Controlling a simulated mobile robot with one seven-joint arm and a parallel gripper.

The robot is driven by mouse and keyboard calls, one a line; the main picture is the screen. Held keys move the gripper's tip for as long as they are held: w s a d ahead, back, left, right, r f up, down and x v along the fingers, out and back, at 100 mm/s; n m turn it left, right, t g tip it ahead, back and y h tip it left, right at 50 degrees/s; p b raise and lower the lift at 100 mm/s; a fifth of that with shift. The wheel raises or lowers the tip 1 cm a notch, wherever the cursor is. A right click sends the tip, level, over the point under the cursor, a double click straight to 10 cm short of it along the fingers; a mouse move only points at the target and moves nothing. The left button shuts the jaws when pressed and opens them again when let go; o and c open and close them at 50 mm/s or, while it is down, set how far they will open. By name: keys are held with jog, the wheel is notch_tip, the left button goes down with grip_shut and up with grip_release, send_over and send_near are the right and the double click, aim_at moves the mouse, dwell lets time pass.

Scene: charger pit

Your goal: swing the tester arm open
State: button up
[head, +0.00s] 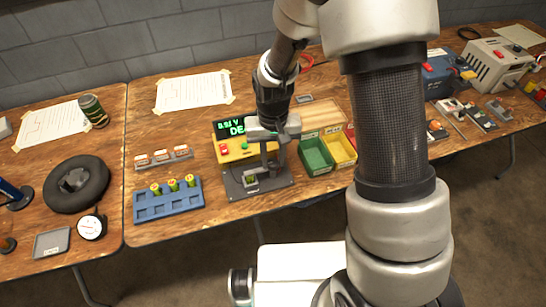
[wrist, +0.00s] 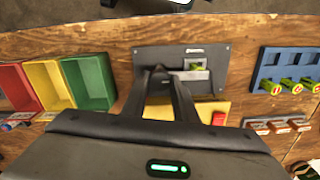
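The tester stands on the middle table, with a yellow panel (head: 237,149), a green-lit display (head: 232,127) and a dark base plate (head: 258,185). The tester arm looks like a grey part (wrist: 192,74) close beside the socket, partly hidden by my fingers. My gripper (wrist: 166,74) points down over the plate, its dark fingertips close together at the left of the socket. Whether they hold the tester arm cannot be made out.
A blue rack (head: 168,200) with several green cells stands left of the tester. Green (head: 316,155) and yellow (head: 341,149) bins stand close on its right. A small rack (head: 163,157) lies behind the blue rack. The table front has a little bare wood.

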grip_shut()
jog(key=m, duration=0.4)
jog(key=shift+m, duration=0.3)
jog(key=m+p, duration=0.1)
jog(key=m, duration=0.3)
jog(key=shift+r+m, duration=0.1)
jog(key=shift+m, duration=0.2)
jog(key=m+p, duration=0.3)
jog(key=m, duration=0.1)
jog(key=shift+m+p, duration=1.15)
jog(key=shift+m, duration=1.25)
jog(key=shift+w, duration=0.1)
